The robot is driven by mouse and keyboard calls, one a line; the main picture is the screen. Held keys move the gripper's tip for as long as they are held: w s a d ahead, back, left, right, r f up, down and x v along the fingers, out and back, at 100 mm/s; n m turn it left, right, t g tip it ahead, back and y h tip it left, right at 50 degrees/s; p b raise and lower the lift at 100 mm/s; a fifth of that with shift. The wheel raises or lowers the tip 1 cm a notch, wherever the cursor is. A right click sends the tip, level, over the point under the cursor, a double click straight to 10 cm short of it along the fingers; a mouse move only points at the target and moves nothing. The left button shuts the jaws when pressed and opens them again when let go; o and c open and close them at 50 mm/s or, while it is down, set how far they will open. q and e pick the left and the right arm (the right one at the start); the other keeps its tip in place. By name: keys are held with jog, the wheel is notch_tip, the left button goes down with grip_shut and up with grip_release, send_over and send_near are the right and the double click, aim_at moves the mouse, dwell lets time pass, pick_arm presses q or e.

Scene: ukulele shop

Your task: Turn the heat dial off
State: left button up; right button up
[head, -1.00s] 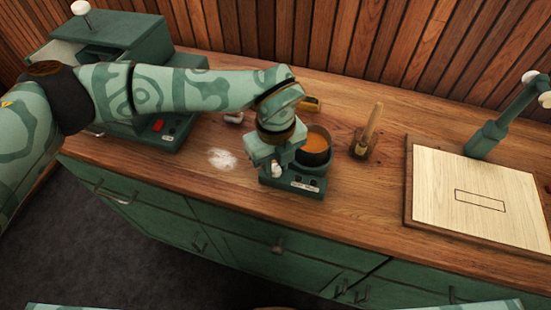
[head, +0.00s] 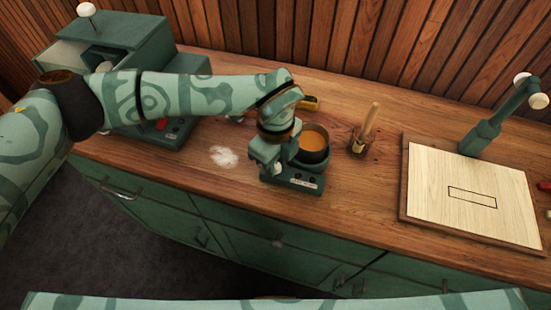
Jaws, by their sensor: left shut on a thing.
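A small green heater (head: 309,188) stands on the wooden counter, with a dark pot (head: 314,155) of orange-brown liquid on it. My left gripper (head: 277,170) reaches down from above at the heater's front left corner, left of the pot. It is shut on a small part there, seemingly the heat dial. The gripper covers most of the dial, so its setting cannot be read. A pale label and dark spots show on the heater's front, right of the gripper. My right gripper is not in view.
A brush in a holder (head: 360,140) stands right of the pot. White powder (head: 223,156) lies left of the heater. A larger green machine (head: 120,50) is at the back left, and a pale board (head: 473,200) is at the right.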

pick_arm(q)
jog(key=o, duration=1)
notch_tip(320, 180, up, 16)
jog(key=shift+r+p, duration=0.2)
jog(key=shift+p, duration=0.5)
